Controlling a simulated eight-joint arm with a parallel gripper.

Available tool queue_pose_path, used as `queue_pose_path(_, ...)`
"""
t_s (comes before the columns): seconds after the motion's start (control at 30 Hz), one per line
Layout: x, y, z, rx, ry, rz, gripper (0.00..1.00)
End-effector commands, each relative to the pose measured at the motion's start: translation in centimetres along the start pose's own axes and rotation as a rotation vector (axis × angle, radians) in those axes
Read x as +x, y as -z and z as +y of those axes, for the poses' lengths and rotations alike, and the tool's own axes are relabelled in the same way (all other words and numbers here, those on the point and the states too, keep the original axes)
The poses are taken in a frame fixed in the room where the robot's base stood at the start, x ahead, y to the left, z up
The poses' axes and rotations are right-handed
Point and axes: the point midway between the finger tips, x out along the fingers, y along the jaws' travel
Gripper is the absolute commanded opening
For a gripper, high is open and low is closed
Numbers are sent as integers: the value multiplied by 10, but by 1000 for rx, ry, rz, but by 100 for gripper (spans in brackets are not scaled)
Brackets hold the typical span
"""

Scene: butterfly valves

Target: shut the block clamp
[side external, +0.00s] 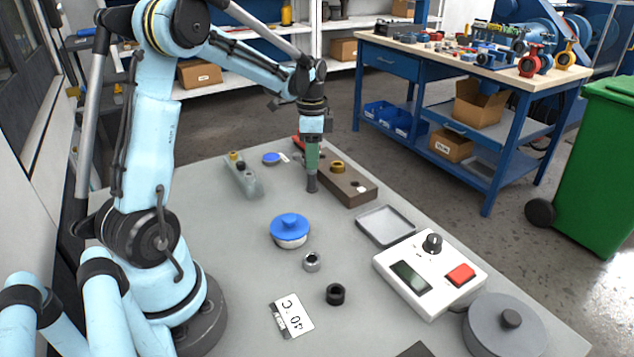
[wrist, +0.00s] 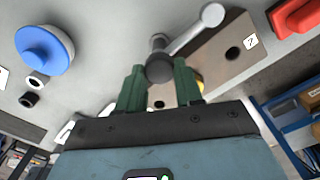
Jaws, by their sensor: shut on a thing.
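The block clamp appears to be the long grey-brown block (side external: 354,190) with a brass fitting (side external: 338,166) on top; its holed top also shows in the wrist view (wrist: 215,62). My gripper (side external: 312,168) points straight down at the block's left side. In the wrist view its green fingers (wrist: 160,88) are shut on a dark round knob (wrist: 160,68). A grey lever with a ball end (wrist: 212,14) reaches from beside the knob up and right. The side view shows a dark cylinder (side external: 311,183) below my fingertips. The exact joint between knob, lever and block is hidden.
A red part (wrist: 296,16) lies beyond the block. A blue-lidded round pot (side external: 290,229), a metal ring (side external: 312,262) and a black ring (side external: 335,294) stand nearer. An empty tray (side external: 386,225) and a control box (side external: 428,274) lie right. Another grey block (side external: 243,178) stands left.

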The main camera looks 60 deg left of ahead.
Motion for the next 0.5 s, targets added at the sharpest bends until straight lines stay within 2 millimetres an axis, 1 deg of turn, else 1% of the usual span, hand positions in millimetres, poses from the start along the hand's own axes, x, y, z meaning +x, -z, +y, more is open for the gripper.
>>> queue_pose_path(0.27, 0, 0, 0, 71, -1, 0, 0)
queue_pose_path(0.5, 0, 0, 1, 242, -1, 0, 0)
